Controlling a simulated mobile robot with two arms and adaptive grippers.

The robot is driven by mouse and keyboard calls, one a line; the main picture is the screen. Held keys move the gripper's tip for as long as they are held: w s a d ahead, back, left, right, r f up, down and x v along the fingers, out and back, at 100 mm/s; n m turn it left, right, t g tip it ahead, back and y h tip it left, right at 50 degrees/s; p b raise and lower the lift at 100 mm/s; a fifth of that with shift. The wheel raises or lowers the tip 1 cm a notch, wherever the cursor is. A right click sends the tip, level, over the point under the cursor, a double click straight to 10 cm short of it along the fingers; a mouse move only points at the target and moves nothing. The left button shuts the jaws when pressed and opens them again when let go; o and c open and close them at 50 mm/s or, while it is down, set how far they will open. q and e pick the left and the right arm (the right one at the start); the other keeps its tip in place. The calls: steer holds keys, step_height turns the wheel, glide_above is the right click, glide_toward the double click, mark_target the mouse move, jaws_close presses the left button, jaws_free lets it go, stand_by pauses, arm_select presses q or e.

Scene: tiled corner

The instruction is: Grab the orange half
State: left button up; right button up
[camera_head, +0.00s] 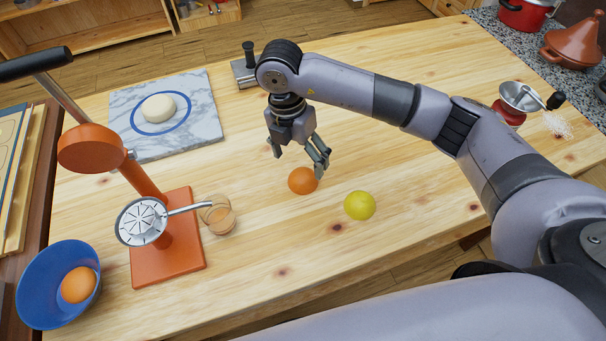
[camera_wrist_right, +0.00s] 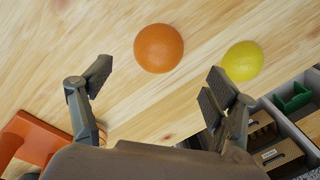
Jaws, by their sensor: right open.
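An orange half (camera_head: 302,180), showing its rounded orange side, lies on the wooden table near the middle. It also shows in the right wrist view (camera_wrist_right: 158,48), ahead of and between the finger directions. My right gripper (camera_head: 298,153) is open and empty, pointing down just above and behind the orange half; in the head view one finger comes close to it. Whether that finger touches it I cannot tell; in the wrist view the fingers (camera_wrist_right: 155,88) appear apart from it. My left gripper is not in view.
A yellow lemon (camera_head: 360,205) lies close to the right of the orange half. An orange juicer (camera_head: 170,258) with a small glass (camera_head: 219,218) stands to the left. A blue bowl (camera_head: 33,310) holds another orange fruit (camera_head: 78,285). A marble board (camera_head: 196,103) with dough (camera_head: 158,108) lies behind.

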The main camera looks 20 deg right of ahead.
mark_target(303, 171)
steer(key=f+p, duration=0.1)
steer(key=f, duration=0.1)
steer(key=d+f+p, duration=0.1)
steer(key=f, duration=0.1)
steer(key=shift+f, duration=0.85)
steer(key=c, duration=1.3)
steer(key=shift+r, duration=0.1)
